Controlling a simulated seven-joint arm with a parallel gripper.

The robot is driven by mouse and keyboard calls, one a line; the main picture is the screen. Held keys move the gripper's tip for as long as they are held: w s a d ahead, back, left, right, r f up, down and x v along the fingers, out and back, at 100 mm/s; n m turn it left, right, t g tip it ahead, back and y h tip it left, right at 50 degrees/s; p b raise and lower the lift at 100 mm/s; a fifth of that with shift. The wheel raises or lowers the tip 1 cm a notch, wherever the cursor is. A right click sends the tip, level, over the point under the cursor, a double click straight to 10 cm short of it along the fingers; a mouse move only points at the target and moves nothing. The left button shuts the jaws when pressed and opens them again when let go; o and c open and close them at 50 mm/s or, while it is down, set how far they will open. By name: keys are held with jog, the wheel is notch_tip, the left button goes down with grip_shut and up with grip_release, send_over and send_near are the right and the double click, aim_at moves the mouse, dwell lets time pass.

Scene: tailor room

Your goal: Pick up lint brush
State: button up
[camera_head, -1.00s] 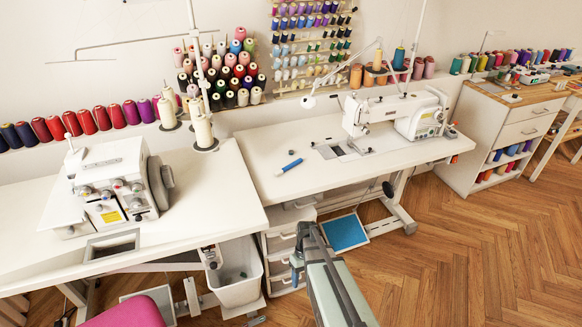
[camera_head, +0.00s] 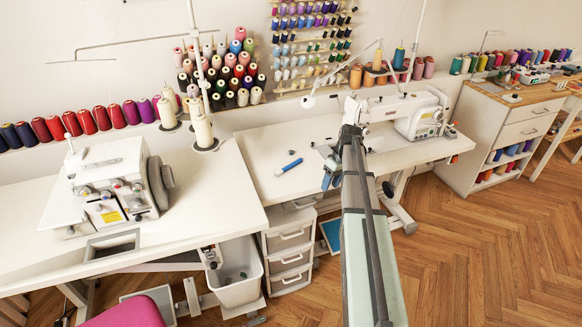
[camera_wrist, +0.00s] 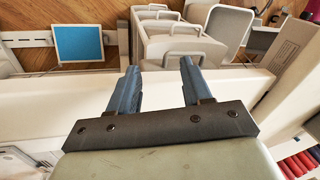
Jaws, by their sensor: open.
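The lint brush (camera_head: 289,166) looks like a small blue-handled tool with a pale end. It lies flat and slanted on the white sewing table (camera_head: 262,187), left of the sewing machine, in the head view. My gripper (camera_head: 329,168) is to its right, near the table's front edge and apart from it. In the wrist view my gripper (camera_wrist: 158,68) shows two blue-grey fingers spread apart with nothing between them. The lint brush does not show in the wrist view.
The white sewing machine (camera_head: 408,115) stands right of the brush, partly behind my arm. A serger (camera_head: 112,182) stands on the left table. Thread cones (camera_head: 225,72) stand behind. White drawers (camera_head: 291,259) are below the table. The tabletop around the brush is mostly clear.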

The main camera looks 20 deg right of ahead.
jog(key=w+a+r+n+h, duration=0.1)
jog(key=w+a+r+n, duration=0.3)
jog(key=w+r+n, duration=0.45)
jog(key=w+a+r+n+h, duration=0.25)
jog(key=w+r+n, duration=0.25)
jog(key=w+n, duration=0.55)
send_over(294, 163)
jog(key=shift+y, duration=0.35)
jog(key=f, duration=0.8)
jog(key=shift+w+d+f, duration=0.15)
jog(key=shift+d+f, duration=0.15)
jog(key=shift+a+f, duration=0.2)
jog(key=shift+f, duration=2.5)
grip_shut()
